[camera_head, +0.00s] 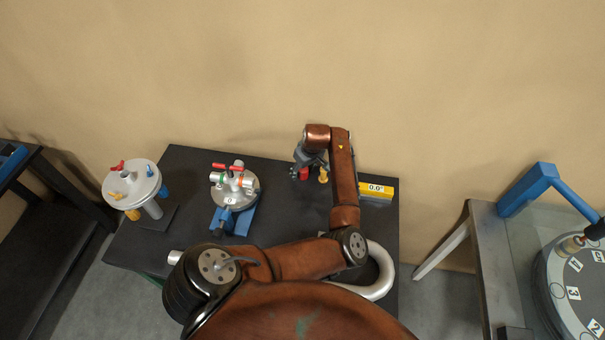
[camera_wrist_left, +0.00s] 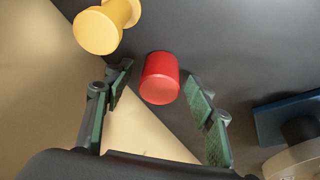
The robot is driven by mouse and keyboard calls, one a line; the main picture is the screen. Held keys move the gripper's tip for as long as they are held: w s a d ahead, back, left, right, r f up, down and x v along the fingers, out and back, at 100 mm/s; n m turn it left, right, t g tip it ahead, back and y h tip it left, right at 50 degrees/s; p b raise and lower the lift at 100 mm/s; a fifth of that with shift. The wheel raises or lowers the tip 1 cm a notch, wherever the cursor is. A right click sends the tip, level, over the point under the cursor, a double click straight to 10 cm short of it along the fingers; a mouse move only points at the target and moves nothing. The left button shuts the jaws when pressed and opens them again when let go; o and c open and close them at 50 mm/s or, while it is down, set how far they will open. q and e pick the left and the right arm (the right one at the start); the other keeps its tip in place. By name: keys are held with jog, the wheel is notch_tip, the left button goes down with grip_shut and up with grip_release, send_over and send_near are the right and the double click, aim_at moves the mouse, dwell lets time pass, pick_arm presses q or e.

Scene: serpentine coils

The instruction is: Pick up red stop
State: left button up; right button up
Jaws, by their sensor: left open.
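The red stop (camera_wrist_left: 160,78) is a short red cylinder. In the left wrist view it lies between the two open fingers of my left gripper (camera_wrist_left: 157,108), near their tips. In the head view the red stop (camera_head: 304,174) shows as a small red patch on the dark table, beside my left gripper (camera_head: 301,172). I cannot tell whether the fingers touch it. My left gripper holds nothing. My right gripper is not in view.
A yellow spool-shaped piece (camera_wrist_left: 103,28) stands close beside the red stop. A valve fixture (camera_head: 235,185) on a blue base and a round grey stand (camera_head: 132,180) are to the left. A yellow angle display (camera_head: 376,190) and a white bent tube (camera_head: 383,270) are to the right.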

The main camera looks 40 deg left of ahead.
pick_arm(q)
jog(key=shift+c, duration=0.4)
grip_shut()
dwell(0.4)
